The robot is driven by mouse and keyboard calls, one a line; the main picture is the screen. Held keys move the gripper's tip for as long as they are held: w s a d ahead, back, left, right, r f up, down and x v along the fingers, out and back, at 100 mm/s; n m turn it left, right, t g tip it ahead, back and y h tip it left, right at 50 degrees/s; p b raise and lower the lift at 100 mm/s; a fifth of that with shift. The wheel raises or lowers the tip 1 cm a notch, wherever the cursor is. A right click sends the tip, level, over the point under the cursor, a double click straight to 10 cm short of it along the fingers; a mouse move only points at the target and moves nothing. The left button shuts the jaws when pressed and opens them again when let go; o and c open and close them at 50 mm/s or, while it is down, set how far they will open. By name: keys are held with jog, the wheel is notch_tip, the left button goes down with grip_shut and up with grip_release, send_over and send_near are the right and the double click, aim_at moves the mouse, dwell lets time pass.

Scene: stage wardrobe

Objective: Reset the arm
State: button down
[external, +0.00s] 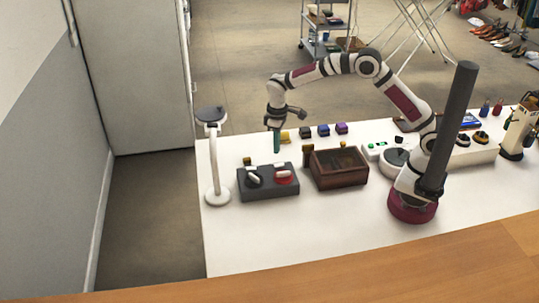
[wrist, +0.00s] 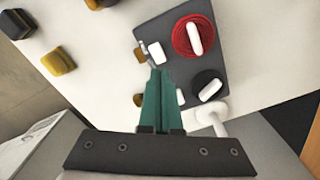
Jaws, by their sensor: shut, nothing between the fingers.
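My arm stands on a dark red base at the right of the white table and reaches left in the external view. My gripper (external: 277,152) points down above the back edge of a dark grey panel and is apart from it. In the wrist view its green fingers (wrist: 155,72) are together with nothing between them. The dark grey panel (external: 268,191) carries a red dial (external: 284,180) and a black dial (external: 254,182), each with a white bar.
A brown wooden box (external: 338,183) stands right of the panel. A white stand (external: 216,160) with a dark round head rises left of it. Several small coloured blocks (external: 323,130) line the back. A thick grey post (external: 449,125) stands by my base. The table's front is clear.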

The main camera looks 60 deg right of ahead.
jog(key=shift+r, duration=0.75)
jog(key=s+d+r+m, duration=0.3)
jog(key=s+d+r, duration=0.2)
jog(key=s+r, duration=0.45)
jog(key=s+d+m+y, duration=0.1)
jog(key=s+d+m, duration=0.1)
jog(key=s, duration=1)
jog(key=s+d+m, duration=0.2)
jog(key=s+m, duration=0.1)
jog(key=s, duration=0.9)
jog(key=shift+s+d+f+m+y, duration=0.2)
jog(key=shift+f+m+y, duration=0.1)
jog(key=shift+f+y, duration=0.1)
